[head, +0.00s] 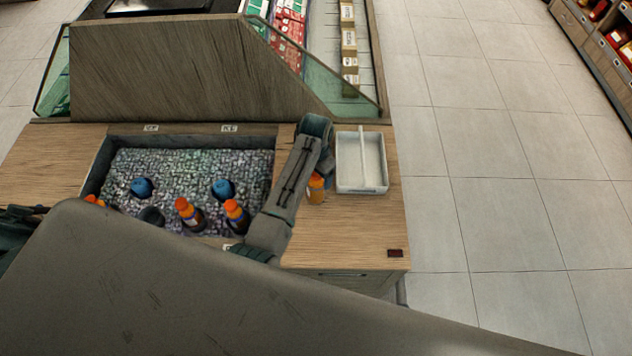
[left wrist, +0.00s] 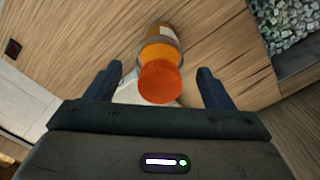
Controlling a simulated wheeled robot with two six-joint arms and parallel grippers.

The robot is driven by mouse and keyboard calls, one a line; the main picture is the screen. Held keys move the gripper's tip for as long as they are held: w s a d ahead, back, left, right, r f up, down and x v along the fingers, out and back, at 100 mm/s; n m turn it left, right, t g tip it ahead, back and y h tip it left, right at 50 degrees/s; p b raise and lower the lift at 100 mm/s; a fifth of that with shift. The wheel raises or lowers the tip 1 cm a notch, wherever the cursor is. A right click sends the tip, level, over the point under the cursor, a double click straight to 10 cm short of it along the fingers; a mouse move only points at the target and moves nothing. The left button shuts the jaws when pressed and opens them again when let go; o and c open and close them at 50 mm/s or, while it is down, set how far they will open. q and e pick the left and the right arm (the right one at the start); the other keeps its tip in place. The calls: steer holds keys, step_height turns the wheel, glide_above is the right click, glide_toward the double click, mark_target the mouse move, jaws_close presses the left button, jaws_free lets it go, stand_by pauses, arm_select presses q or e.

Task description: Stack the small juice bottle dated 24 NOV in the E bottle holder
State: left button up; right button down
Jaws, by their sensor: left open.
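A small bottle with an orange cap (head: 316,188) stands on the wooden counter beside the ice bin, partly hidden by my left arm. In the left wrist view its orange cap (left wrist: 160,82) lies between the spread fingers of my left gripper (left wrist: 160,70), with space on both sides. Its date cannot be read. Two more orange-capped bottles, a left one (head: 188,213) and a right one (head: 236,215), stand in the ice bin. Two blue round items, left (head: 141,187) and right (head: 222,188), sit in the ice. I cannot tell which holder is E. My right gripper is not in view.
The ice bin (head: 187,165) has a raised dark rim and small tags along its back edge. A white divided tray (head: 375,153) sits at the counter's back right. A glass-sided display case stands behind. The counter's front right is mostly clear, with a small red display (head: 395,253).

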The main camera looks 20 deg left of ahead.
arm_select(q)
steer(key=shift+f, duration=0.7)
jaws_close()
steer(key=shift+r, duration=0.1)
